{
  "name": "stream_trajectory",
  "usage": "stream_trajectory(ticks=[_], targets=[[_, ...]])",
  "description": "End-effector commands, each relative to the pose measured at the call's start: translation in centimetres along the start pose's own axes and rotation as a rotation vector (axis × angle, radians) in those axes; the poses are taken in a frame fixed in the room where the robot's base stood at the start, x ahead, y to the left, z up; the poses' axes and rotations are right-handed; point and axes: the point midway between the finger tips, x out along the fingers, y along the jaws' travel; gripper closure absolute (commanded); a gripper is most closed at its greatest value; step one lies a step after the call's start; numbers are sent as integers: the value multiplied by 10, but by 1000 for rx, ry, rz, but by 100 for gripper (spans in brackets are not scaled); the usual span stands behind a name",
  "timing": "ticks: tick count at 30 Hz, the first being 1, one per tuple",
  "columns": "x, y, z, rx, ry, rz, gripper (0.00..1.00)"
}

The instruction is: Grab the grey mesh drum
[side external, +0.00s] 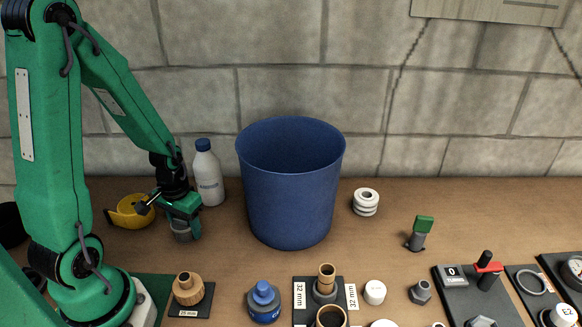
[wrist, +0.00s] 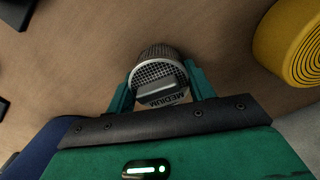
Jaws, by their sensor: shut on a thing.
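The grey mesh drum (wrist: 158,70) is a small round piece with a mesh face, between the two green fingers of my gripper (wrist: 160,88) in the wrist view. A label reading "MEDIUM" shows at its near side. In the side external view the drum (side external: 181,232) sits low at the tips of my gripper (side external: 183,228), left of the blue bin. My gripper is shut on the drum. I cannot tell whether the drum touches the table, and part of it is hidden by the fingers.
A large blue bin (side external: 290,185) stands to the right.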

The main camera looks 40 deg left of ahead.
Motion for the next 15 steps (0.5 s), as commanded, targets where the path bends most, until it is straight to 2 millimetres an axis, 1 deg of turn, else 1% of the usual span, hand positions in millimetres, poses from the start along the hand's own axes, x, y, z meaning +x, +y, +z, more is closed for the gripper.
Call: stream_trajectory(ticks=[8,15], targets=[[-2,0,0,0,1,0,70],[-13,0,-1,0,3,0,70]])
